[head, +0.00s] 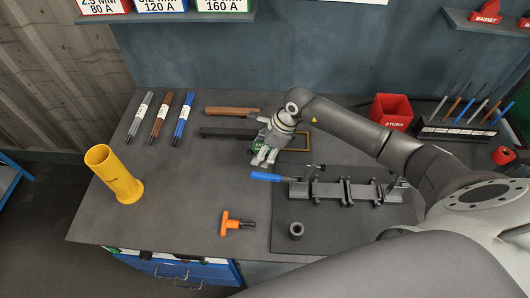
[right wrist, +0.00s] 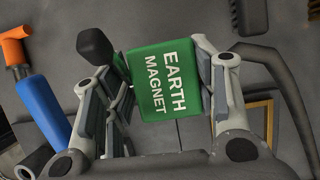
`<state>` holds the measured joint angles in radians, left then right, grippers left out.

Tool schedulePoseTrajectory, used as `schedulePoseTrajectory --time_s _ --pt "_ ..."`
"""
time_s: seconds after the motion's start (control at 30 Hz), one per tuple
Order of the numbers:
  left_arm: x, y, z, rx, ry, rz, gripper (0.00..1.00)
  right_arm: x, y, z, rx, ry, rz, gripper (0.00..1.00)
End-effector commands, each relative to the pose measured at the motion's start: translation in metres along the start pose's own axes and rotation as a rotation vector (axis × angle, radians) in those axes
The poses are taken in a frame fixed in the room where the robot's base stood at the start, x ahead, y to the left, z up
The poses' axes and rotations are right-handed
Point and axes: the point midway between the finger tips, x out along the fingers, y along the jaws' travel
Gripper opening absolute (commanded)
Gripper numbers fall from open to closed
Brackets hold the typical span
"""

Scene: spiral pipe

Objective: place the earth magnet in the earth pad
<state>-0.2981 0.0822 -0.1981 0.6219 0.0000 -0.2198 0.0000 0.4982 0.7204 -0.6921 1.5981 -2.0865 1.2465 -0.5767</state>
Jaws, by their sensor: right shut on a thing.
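My right gripper (head: 264,158) is shut on the green earth magnet (right wrist: 165,82), whose white lettering faces the right wrist camera. In the head view only a bit of the magnet's green shows between the fingers, over the middle of the table. A tan-outlined rectangle (head: 306,145) lies on the table just right of the gripper, partly hidden by my arm; it may be the earth pad. Its edge also shows at the right in the right wrist view (right wrist: 268,125). The magnet is apart from this outline in that view. My left gripper is not in view.
A blue-handled tool (head: 266,177) and a dark pipe fixture (head: 330,191) stand close in front. An orange clamp (head: 232,223), yellow cylinder (head: 118,178), rod bundles and a red bin (head: 390,110) stand around. The left middle of the table is clear.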

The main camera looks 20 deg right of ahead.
Motion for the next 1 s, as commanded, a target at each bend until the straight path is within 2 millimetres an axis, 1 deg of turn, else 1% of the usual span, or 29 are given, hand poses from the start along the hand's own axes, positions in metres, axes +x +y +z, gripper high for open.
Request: schedulePoseTrajectory --time_s 0.07,0.23,0.33,0.6,0.73,0.77,0.9,0.93,1.0 --pt "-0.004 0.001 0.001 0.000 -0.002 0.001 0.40 0.004 0.000 0.000 0.001 -0.003 0.000 0.03" --pt "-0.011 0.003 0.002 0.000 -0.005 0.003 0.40 0.024 0.000 -0.009 0.001 -0.003 0.001 0.03" --pt "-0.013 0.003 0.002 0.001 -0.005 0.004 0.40 0.033 0.000 -0.013 0.000 -0.003 -0.001 0.03" --pt "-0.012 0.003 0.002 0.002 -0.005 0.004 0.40 0.036 0.000 -0.013 -0.003 -0.004 -0.003 0.03" --pt "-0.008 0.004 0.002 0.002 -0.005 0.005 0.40 0.039 0.000 -0.015 -0.003 -0.003 -0.003 0.03" --pt "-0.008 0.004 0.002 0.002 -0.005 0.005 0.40 0.040 0.001 -0.017 -0.002 0.001 0.000 0.54" --pt "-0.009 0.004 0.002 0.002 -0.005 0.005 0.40 0.039 0.001 -0.016 -0.002 0.001 0.000 0.72" --pt "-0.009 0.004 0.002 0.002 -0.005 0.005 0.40 0.039 0.001 -0.016 -0.002 0.001 0.000 0.74" --pt "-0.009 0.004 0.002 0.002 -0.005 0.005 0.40 0.039 0.001 -0.016 -0.002 0.001 0.001 0.74"
